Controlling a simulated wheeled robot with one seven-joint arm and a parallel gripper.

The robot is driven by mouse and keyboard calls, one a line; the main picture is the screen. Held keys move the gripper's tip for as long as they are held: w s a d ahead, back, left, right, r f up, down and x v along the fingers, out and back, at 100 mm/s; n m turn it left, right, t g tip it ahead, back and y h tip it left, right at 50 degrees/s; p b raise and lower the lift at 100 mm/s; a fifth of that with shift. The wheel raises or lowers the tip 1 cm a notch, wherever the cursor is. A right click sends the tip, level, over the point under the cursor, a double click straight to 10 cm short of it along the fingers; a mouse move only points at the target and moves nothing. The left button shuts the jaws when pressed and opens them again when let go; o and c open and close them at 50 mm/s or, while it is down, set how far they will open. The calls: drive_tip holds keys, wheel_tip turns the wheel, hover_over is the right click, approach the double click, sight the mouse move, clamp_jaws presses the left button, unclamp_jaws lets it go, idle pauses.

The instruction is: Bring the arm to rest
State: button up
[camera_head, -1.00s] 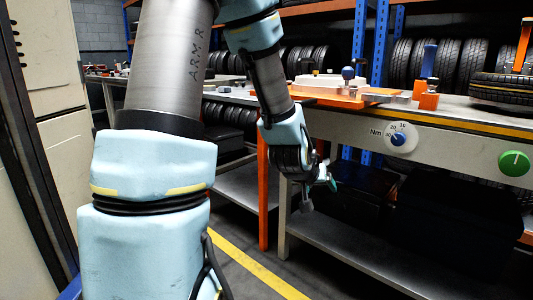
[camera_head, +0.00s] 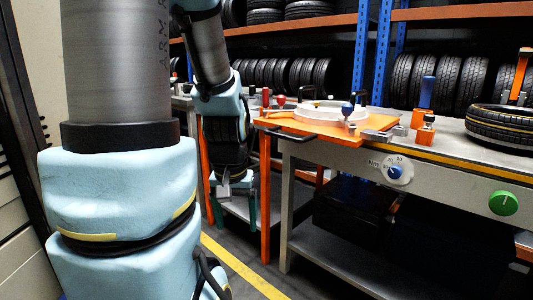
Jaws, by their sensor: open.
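My arm reaches down from the top of the head view, with its large padded links at the left. My gripper (camera_head: 235,214) hangs low, pointing down, left of the orange table leg. Its two green fingers are spread apart with nothing visible between them. It appears in front of a grey lower shelf. No part of it is seen touching the furniture, though its exact distance from the shelf and bench is hard to tell.
An orange plate (camera_head: 375,138) with a white ring (camera_head: 325,113) lies on the bench. A tyre (camera_head: 500,127) lies at the right. A torque dial (camera_head: 396,172) and green knob (camera_head: 503,203) are on the bench front. Tyre racks stand behind. A yellow line (camera_head: 240,268) crosses the floor.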

wheel_tip(320, 180, up, 16)
drive_tip(key=p, duration=1.3)
